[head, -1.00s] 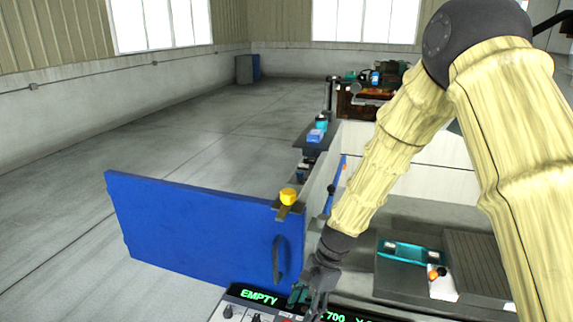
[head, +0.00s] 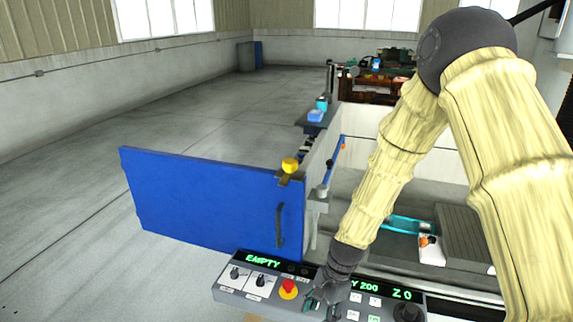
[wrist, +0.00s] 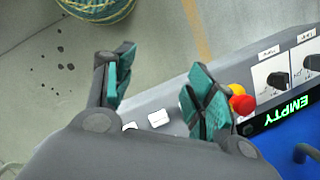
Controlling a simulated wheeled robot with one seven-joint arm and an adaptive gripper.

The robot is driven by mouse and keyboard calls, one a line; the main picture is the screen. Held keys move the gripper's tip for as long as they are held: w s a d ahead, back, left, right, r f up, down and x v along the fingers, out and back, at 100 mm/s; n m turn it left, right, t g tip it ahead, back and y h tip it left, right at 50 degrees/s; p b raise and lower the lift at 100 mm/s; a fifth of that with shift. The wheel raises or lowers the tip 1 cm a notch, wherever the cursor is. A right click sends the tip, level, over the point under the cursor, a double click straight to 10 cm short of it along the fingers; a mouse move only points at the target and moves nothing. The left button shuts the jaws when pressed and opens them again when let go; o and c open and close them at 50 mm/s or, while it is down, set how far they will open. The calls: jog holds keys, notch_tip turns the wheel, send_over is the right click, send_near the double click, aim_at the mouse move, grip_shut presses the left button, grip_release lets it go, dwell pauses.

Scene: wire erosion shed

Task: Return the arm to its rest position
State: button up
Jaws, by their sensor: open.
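My gripper (head: 322,304) is at the front of the grey control panel (head: 232,293), near its middle, seen from above in the head view. In the wrist view my gripper (wrist: 160,92) has its two teal-padded fingers spread, with nothing between them. The panel's edge lies beyond the fingers, with a red button (wrist: 241,101) close to the right finger. I cannot tell whether the fingers touch the panel. My arm reaches down from the upper right, bent at the elbow.
A blue door (head: 205,200) with a dark handle stands open behind the panel. A teal fixture (head: 405,224) lies in the machine bay. The panel display (head: 263,261) reads EMPTY. A striped round object (wrist: 97,8) sits on the floor. Open floor (head: 60,240) is at left.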

jog(key=s+d+f+n+h+b, duration=0.1)
jog(key=s+d+f+n, duration=0.1)
jog(key=s+d+f, duration=0.4)
jog(key=s+d+f+n+h+b, duration=0.1)
jog(key=s+d+f+n+b, duration=0.15)
jog(key=s+f, duration=0.7)
jog(key=s+d+f+n+t+b, duration=0.1)
jog(key=s+d+f+n, duration=0.1)
jog(key=s, duration=0.5)
jog(key=s+d+f+n+h, duration=0.1)
jog(key=s+d+f+n, duration=0.2)
jog(key=s+f, duration=0.3)
jog(key=shift+s+d+f+n+t+b, duration=0.2)
jog(key=shift+s+n+t+b, duration=0.2)
jog(key=shift+s+n, duration=0.45)
jog(key=shift+c, duration=0.4)
